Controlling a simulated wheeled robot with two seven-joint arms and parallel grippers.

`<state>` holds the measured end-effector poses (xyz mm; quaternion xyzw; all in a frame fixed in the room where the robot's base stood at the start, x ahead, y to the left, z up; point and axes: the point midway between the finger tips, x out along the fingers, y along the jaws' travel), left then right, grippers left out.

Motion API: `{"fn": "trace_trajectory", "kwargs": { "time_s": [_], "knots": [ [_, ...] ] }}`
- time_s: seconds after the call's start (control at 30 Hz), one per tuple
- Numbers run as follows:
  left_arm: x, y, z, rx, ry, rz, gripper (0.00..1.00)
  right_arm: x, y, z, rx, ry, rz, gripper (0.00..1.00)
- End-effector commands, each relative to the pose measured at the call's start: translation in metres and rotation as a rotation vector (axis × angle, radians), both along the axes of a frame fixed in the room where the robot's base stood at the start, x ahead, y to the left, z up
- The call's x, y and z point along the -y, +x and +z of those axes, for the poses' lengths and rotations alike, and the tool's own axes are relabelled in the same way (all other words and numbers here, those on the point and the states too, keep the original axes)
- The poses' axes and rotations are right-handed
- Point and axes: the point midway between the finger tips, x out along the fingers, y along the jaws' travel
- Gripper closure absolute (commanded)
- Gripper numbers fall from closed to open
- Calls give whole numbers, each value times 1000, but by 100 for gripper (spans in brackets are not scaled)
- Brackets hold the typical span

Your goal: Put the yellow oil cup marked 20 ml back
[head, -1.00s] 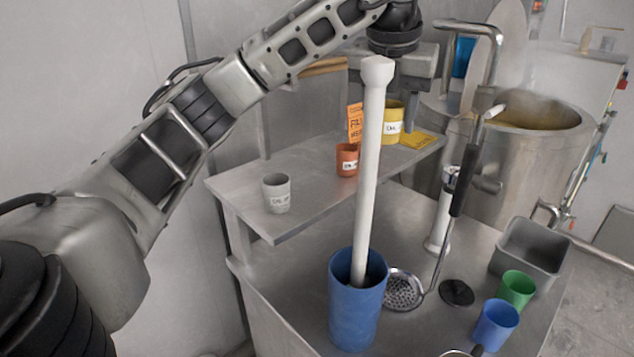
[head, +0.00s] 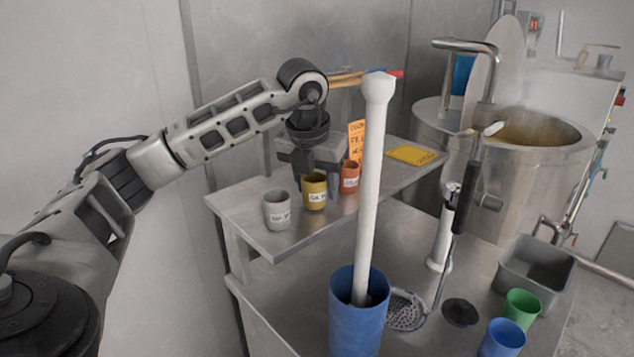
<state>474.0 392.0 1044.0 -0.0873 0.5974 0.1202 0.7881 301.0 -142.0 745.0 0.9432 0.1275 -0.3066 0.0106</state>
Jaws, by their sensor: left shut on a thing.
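The yellow cup (head: 314,192) with a white label is at the raised steel shelf, between the grey cup (head: 277,211) and the orange-red cup (head: 350,177). My left gripper (head: 312,176) comes down over it from behind and is shut on it. The cup is upright. I cannot tell whether its base touches the shelf (head: 245,205). The label's writing is too small to read surely. My right gripper is not in view.
A tall white pestle (head: 371,190) stands in a blue container (head: 357,318) in front of the shelf. An orange sign (head: 356,140) and a yellow card (head: 417,155) are at the shelf's back. A strainer ladle (head: 406,309), green cup (head: 521,309) and blue cup (head: 502,339) are lower right.

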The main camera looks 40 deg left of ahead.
Motion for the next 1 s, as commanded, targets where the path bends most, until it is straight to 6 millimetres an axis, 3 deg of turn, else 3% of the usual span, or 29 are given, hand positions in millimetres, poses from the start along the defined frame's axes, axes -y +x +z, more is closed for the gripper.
{"fn": "trace_trajectory", "kwargs": {
  "time_s": [0.37,0.4,0.47,0.5,0.77,1.0],
  "knots": [
    [0,0,-6,1,0,0,76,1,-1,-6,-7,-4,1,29],
    [0,0,-6,1,0,0,52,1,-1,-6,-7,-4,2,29],
    [0,0,-5,1,0,0,35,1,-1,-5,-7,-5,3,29],
    [0,0,-5,1,0,0,33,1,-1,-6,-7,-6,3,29],
    [0,0,-4,1,0,0,33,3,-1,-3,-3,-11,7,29],
    [3,-6,24,5,1,0,33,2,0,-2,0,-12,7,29]
  ]
}}
